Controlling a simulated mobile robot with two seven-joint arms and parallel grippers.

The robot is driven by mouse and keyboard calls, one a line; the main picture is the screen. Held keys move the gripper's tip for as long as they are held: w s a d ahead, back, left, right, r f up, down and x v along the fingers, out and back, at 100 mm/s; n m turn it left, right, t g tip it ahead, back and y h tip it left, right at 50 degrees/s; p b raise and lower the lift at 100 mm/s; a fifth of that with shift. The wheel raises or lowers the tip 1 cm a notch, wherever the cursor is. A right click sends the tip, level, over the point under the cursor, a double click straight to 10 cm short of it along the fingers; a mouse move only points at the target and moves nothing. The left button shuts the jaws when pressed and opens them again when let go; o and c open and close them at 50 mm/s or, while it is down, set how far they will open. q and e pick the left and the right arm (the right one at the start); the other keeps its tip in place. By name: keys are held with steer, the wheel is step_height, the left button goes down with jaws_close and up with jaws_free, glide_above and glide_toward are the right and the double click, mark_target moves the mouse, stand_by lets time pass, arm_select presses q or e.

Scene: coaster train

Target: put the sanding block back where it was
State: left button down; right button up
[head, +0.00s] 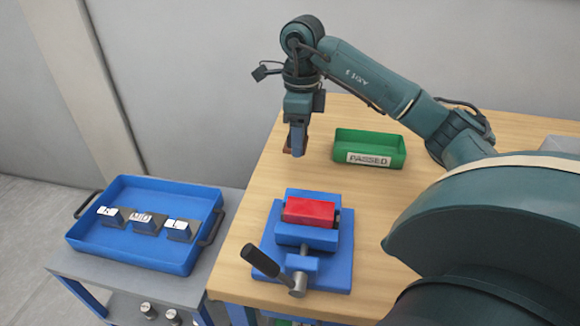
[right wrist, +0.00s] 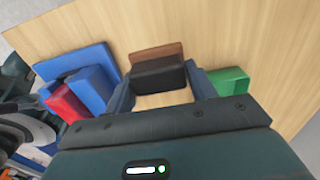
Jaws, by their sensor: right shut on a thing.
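The sanding block (right wrist: 158,75), dark with a brown side, is between the fingers of my right gripper (right wrist: 160,98) in the right wrist view. In the head view my right gripper (head: 298,152) points down over the wooden table, behind the vise and left of the green tray. Only a small brown edge of the sanding block (head: 287,146) shows there, mostly hidden by the fingers. I cannot tell whether the block touches the table. My left gripper is not in view.
A blue vise (head: 262,268) with a dark handle holds a red block (head: 309,211). A green tray (head: 398,155) marked PASSED stands at the back. A blue tray (head: 120,247) with labelled pieces sits on a grey cart at left. Bare table lies between gripper and vise.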

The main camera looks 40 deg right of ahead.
mark_target(299, 177)
steer(key=f, duration=0.3)
steer(key=shift+s+f, duration=0.2)
steer(key=shift+f, duration=0.05)
steer(key=shift+w+f, duration=0.1)
steer(key=shift+f, duration=2.2)
steer(key=shift+f, duration=0.1)
steer(key=o, duration=1)
steer(key=shift+c, duration=0.2)
step_height(299, 177, up, 12)
steer(key=shift+r+p, duration=0.1)
steer(key=shift+p, duration=0.7)
